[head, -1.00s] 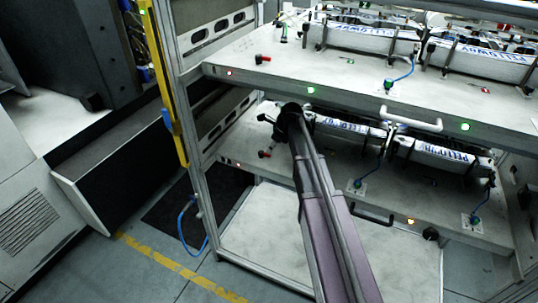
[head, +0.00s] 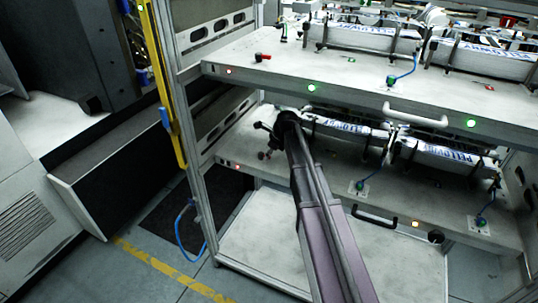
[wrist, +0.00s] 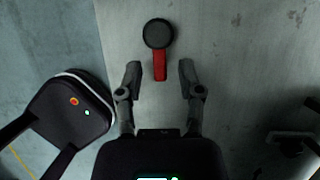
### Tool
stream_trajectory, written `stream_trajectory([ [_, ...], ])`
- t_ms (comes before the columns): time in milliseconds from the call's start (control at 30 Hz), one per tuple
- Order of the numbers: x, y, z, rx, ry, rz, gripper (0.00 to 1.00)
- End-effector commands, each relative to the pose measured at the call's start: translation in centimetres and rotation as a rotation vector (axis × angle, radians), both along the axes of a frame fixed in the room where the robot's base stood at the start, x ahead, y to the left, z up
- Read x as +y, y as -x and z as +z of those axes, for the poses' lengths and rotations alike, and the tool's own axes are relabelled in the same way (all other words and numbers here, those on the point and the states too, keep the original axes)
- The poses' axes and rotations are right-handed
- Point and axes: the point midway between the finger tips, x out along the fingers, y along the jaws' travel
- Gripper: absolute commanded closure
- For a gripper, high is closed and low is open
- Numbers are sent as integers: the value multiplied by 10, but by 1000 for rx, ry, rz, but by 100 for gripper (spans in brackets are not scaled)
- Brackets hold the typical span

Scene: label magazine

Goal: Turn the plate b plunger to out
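In the wrist view, a plunger with a round dark knob (wrist: 158,34) and a red lever (wrist: 160,66) stands on a pale plate. My gripper (wrist: 160,70) is open, with one finger on each side of the lever and a gap on both sides. In the head view, my gripper (head: 265,133) is over the left end of the lower plate (head: 310,184), and the plunger (head: 264,155) there is small and dark beneath it. A second red-levered plunger (head: 262,57) sits on the upper plate (head: 330,86). I cannot read which plate is b.
The upper plate overhangs my arm. A frame post (head: 196,165) stands left of my gripper. Labelled bars (head: 440,155) and a blue cable (head: 361,180) lie to the right on the lower plate. A black handle (head: 374,217) is on its front edge.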

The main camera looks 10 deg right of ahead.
Motion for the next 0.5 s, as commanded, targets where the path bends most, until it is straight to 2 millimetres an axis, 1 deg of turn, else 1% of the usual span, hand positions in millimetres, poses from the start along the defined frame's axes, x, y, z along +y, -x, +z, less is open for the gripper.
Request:
stream_trajectory([
  [33, 0, 0, 0, 0, 0, 0, 75],
  [67, 0, 0, 0, 0, 0, 0, 84],
  [100, 0, 0, 0, 0, 0, 0, 96],
  [133, 0, 0, 0, 0, 0, 0, 100],
  [500, 0, 0, 0, 0, 0, 10, 100],
])
